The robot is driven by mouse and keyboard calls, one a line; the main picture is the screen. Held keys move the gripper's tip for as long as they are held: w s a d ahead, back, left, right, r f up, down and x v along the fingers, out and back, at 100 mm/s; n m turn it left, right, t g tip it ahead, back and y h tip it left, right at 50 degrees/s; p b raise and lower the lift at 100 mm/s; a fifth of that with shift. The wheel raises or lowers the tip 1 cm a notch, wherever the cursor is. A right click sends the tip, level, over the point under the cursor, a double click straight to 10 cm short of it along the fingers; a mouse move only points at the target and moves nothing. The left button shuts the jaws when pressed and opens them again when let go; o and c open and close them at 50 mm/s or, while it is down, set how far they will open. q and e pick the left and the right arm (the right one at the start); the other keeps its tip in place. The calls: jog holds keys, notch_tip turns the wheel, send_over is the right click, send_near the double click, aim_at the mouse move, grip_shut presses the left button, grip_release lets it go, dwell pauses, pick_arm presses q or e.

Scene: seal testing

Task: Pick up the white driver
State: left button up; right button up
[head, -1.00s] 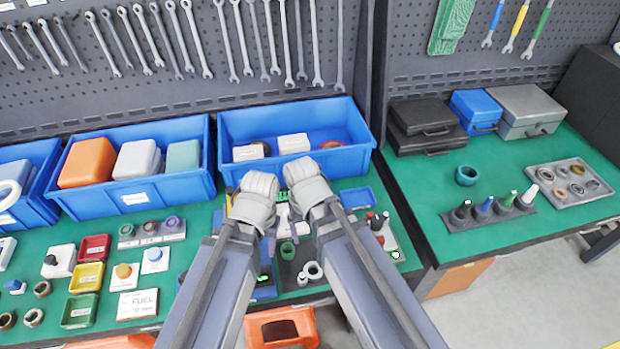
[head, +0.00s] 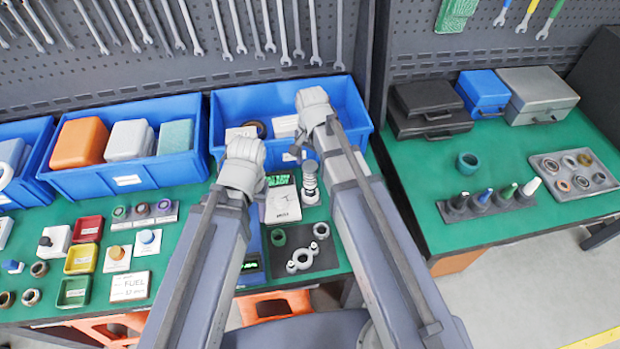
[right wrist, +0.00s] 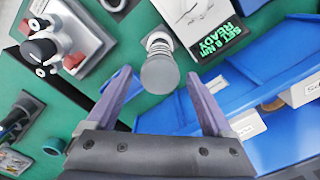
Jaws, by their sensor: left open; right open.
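My right gripper (head: 294,154) is over the left-hand bench by the blue bin, far left of the white driver. In the right wrist view its fingers (right wrist: 158,98) are apart and empty, with a grey-and-white ribbed cylinder (right wrist: 159,66) upright beyond and between them. My left gripper (head: 245,152) is lower left of it; its fingers are mostly hidden by my arm.
A white tester (head: 283,203) with a green-lit display and a dark plate with rings (head: 300,250) lie near the ribbed cylinder (head: 310,182). Blue bins (head: 345,137) line the back. On the right table are a teal ring (head: 467,162), cases and a grey ring tray (head: 608,183).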

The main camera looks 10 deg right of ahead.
aim_at(310, 180)
pick_arm(q)
jog(key=shift+f+b, duration=3.95)
pick_arm(e)
jog(key=shift+s+a+f, duration=0.1)
jog(key=shift+f, duration=1.9)
jog(key=shift+s+a+f, duration=0.1)
jog(key=shift+f, duration=1.9)
jog(key=shift+r, duration=0.1)
pick_arm(q)
jog(key=shift+r, duration=0.1)
pick_arm(e)
grip_shut()
